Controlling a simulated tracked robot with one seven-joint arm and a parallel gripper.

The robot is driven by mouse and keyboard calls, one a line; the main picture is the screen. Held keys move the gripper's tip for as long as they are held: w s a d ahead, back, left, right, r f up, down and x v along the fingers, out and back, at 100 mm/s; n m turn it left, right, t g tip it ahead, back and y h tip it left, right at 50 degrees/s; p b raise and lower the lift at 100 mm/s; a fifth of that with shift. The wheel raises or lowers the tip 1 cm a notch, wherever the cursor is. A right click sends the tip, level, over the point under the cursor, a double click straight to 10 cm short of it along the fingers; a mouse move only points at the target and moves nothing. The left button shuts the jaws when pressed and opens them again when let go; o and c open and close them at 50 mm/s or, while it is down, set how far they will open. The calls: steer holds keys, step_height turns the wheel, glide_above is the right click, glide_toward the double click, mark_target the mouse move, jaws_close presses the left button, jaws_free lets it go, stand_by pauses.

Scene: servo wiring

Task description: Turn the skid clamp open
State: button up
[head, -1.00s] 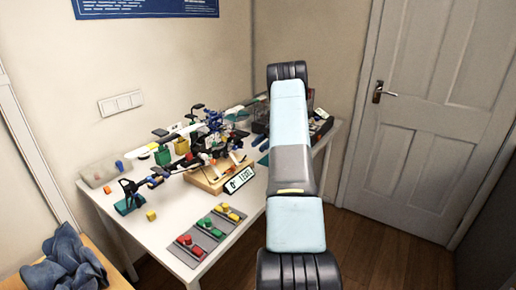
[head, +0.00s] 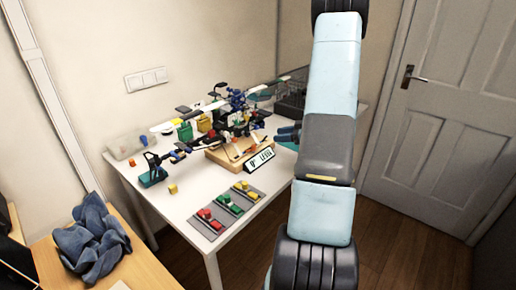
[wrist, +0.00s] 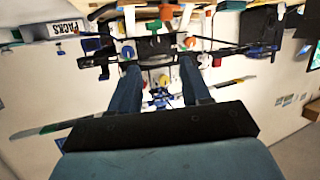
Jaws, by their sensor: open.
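A model helicopter (head: 237,100) with dark and blue parts stands on a wooden stand (head: 228,158) with small orange pieces; a "LEVEL" sign (head: 260,159) is at its front.
Grey trays (head: 226,209) with red, green and yellow pieces lie at the table's front. A clear bin (head: 125,147) and a yellow cube (head: 173,188) are at the left. A dark crate (head: 290,103) is at the back right. White tabletop (head: 165,215) is bare at the front left.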

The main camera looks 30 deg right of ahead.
mark_target(255, 147)
steer(key=s+a+f+m+t+h, duration=0.1)
steer(key=s+a+m+h, duration=0.1)
steer(key=s+m+h, duration=0.3)
steer(key=shift+n+y, duration=0.6)
steer(key=x, duration=1.2)
steer(key=shift+w+a+f, duration=0.15)
steer(key=shift+a+f, duration=0.2)
steer(key=shift+a, duration=0.1)
